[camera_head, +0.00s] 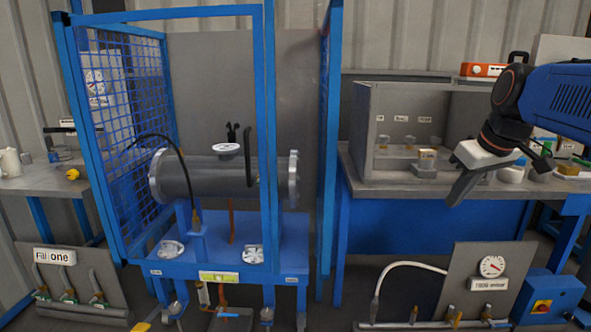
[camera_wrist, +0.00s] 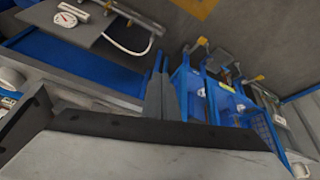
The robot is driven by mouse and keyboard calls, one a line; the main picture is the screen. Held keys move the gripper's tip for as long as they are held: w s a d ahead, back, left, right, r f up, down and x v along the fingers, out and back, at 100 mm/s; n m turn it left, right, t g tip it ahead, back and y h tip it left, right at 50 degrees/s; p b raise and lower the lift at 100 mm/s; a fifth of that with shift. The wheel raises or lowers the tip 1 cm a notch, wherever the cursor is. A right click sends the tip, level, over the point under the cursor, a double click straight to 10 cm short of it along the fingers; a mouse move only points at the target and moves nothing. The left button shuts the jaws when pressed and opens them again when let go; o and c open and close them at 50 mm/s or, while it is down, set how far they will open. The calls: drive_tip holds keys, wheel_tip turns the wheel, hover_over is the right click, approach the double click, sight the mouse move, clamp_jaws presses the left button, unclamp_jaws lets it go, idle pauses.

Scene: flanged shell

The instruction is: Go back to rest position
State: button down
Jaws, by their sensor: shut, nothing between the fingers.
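My gripper (camera_head: 460,188) hangs at the right in the head view, at the end of my blue and black arm. It is in front of the right workbench (camera_head: 400,190), pointing down and to the left. Its fingers look closed together with nothing held. In the wrist view the gripper's fingers (camera_wrist: 158,95) stand side by side near the middle. The grey flanged shell (camera_head: 215,178) lies level on the blue stand inside the caged frame, left of my gripper and well apart from it. Its right flange (camera_head: 293,178) shows beside a blue post.
Blue posts (camera_head: 328,150) and a mesh panel (camera_head: 130,130) surround the shell. A grey open box (camera_head: 370,130) stands on the right bench. A gauge panel (camera_head: 490,268) and a blue switch box (camera_head: 548,298) stand below. A left bench (camera_head: 30,183) holds small items.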

drive_tip(key=s+a+f+m, duration=0.1)
drive_tip(key=s+a+f, duration=0.2)
drive_tip(key=s+f, duration=0.6)
drive_tip(key=s+a+f+m, duration=0.2)
drive_tip(key=s+a+f, duration=0.1)
drive_tip(key=s+f, duration=0.7)
drive_tip(key=shift+s+a+f+h, duration=0.2)
drive_tip(key=shift+s+f+h, duration=0.1)
drive_tip(key=shift+f, duration=0.55)
